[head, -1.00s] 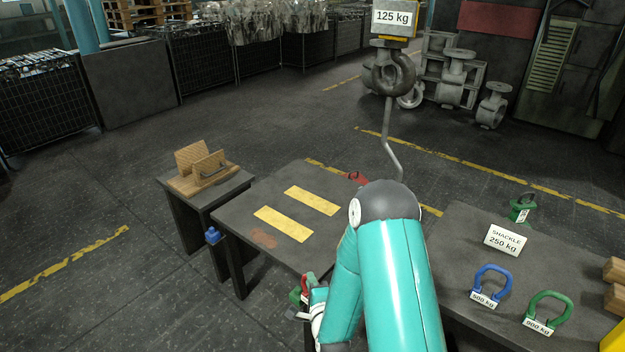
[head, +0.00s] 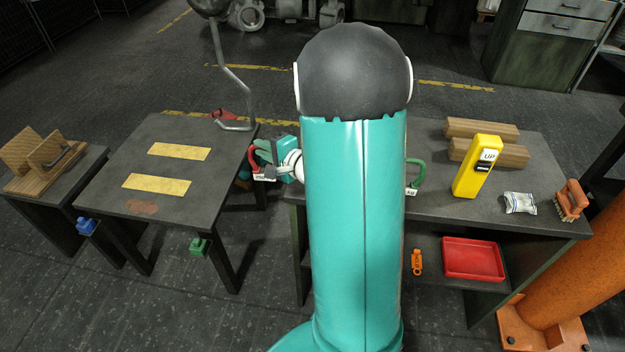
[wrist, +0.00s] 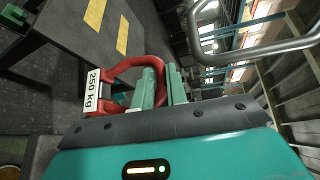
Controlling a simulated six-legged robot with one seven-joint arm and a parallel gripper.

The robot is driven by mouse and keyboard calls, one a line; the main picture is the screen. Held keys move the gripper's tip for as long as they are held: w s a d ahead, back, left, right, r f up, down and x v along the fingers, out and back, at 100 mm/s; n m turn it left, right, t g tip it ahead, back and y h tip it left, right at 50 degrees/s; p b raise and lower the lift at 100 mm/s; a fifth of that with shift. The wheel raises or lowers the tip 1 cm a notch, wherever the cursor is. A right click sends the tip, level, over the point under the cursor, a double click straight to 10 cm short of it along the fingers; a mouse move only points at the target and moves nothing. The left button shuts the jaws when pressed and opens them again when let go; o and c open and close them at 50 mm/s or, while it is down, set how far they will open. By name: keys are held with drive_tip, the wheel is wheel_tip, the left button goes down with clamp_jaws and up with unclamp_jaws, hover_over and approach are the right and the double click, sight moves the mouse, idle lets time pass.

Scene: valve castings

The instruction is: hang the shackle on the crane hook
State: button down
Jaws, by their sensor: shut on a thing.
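My gripper (head: 268,153) is shut on the red shackle (head: 254,158), in the gap between the two tables in the head view. In the wrist view the red shackle (wrist: 127,67) is a red loop with a white "250 kg" label. The green fingers of my gripper (wrist: 160,88) close at its right side, one finger inside the loop. The crane hook (head: 207,6) is cut off at the top edge of the head view. A bent grey rod (head: 237,82) hangs below it, ending near the left table's back right corner. A grey bent bar (wrist: 255,52) shows in the wrist view, apart from the shackle.
The left table (head: 118,178) has two yellow strips. The right table (head: 450,211) holds a partly hidden green shackle (head: 417,172), a yellow "UP" pendant (head: 470,180), wooden blocks and a brush. An orange column (head: 565,268) stands at right. My arm hides the middle.

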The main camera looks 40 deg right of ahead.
drive_tip(key=s+d+r, duration=0.3)
drive_tip(key=s+r, duration=0.1)
drive_tip(key=s, duration=0.3)
drive_tip(key=s+d+r, duration=0.3)
drive_tip(key=s+d, duration=0.1)
drive_tip(key=s, duration=0.4)
drive_tip(key=s+d+r, duration=0.4)
drive_tip(key=s, duration=0.3)
drive_tip(key=shift+s+d+r+h, duration=0.15)
drive_tip(key=shift+s+r+h, duration=0.15)
drive_tip(key=shift+h, duration=0.1)
drive_tip(key=w+a+f, duration=0.1)
drive_tip(key=w+f, duration=1.1)
drive_tip(key=w, duration=0.2)
drive_tip(key=shift+f, duration=0.4)
drive_tip(key=c, duration=1.4)
unclamp_jaws()
